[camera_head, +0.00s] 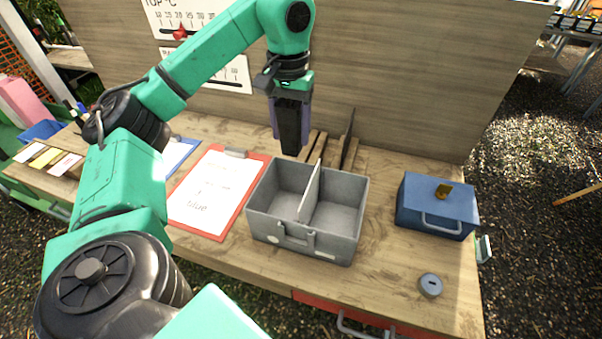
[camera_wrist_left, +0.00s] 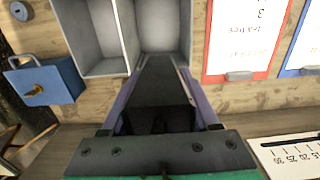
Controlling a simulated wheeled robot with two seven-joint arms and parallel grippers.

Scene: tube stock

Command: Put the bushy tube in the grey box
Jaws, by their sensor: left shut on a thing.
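My left gripper (camera_head: 290,150) points down above the back of the grey box, and it also shows in the left wrist view (camera_wrist_left: 160,62). The open grey box (camera_head: 307,240) stands on the bench, split by a light divider (camera_head: 310,190). Both compartments look empty where I see them. My right gripper is not in view.
A blue box (camera_head: 437,208) with a brass-coloured piece on top stands at the right. A small grey round object (camera_head: 430,285) lies before it. A red clipboard (camera_head: 217,190) lies left of the grey box. Wooden slats (camera_head: 318,145) and a dark upright panel (camera_head: 348,140) stand behind.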

